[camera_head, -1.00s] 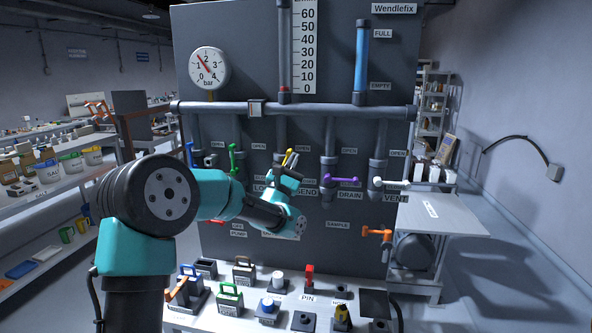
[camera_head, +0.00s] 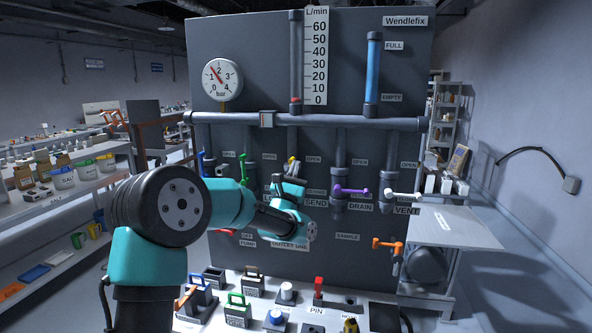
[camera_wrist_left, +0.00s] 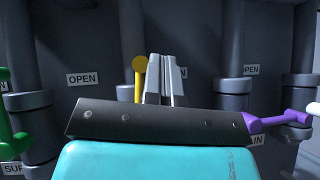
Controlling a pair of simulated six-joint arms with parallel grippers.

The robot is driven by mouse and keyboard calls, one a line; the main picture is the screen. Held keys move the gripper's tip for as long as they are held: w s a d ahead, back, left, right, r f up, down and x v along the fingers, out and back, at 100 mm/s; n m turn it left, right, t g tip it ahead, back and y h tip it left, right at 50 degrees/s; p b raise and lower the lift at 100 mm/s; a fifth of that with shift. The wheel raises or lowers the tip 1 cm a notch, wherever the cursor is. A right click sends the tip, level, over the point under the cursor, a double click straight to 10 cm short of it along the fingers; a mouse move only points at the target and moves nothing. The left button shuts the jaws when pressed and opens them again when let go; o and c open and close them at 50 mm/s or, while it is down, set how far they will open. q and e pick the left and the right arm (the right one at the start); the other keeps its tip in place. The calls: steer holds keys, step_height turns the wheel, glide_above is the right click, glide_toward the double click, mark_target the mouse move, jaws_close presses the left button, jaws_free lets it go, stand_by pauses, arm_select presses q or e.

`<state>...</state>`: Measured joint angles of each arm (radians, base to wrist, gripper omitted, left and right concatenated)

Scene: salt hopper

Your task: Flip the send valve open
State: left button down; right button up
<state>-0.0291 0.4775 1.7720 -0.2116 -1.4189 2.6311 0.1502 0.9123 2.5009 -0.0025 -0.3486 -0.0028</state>
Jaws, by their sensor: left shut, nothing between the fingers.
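The yellow valve handle (camera_head: 291,163) stands above and left of the SEND label (camera_head: 315,202) on the grey panel, mostly hidden behind my left gripper (camera_head: 297,168). In the left wrist view the yellow handle (camera_wrist_left: 139,78) stands upright with a round knob on top. There my left gripper (camera_wrist_left: 166,78) has its pale fingers together, with nothing between them, just right of the handle. I cannot tell whether they touch it. The valve body is hidden behind my wrist. My right gripper is in neither current view.
A purple handle (camera_head: 350,190) on the DRAIN valve is to the right, and a white handle (camera_head: 404,195) on VENT is farther right. A green handle (camera_wrist_left: 10,125) is at left in the wrist view. Several blocks and containers stand on the bench below.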

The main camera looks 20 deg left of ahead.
stand_by(0.3)
arm_select(q)
steer(key=s+d+f, duration=0.5)
steer(key=d+f, duration=0.2)
steer(key=d, duration=0.2)
steer(key=shift+s+d, duration=0.2)
steer(key=shift+d, duration=0.2)
steer(key=shift+f, duration=0.1)
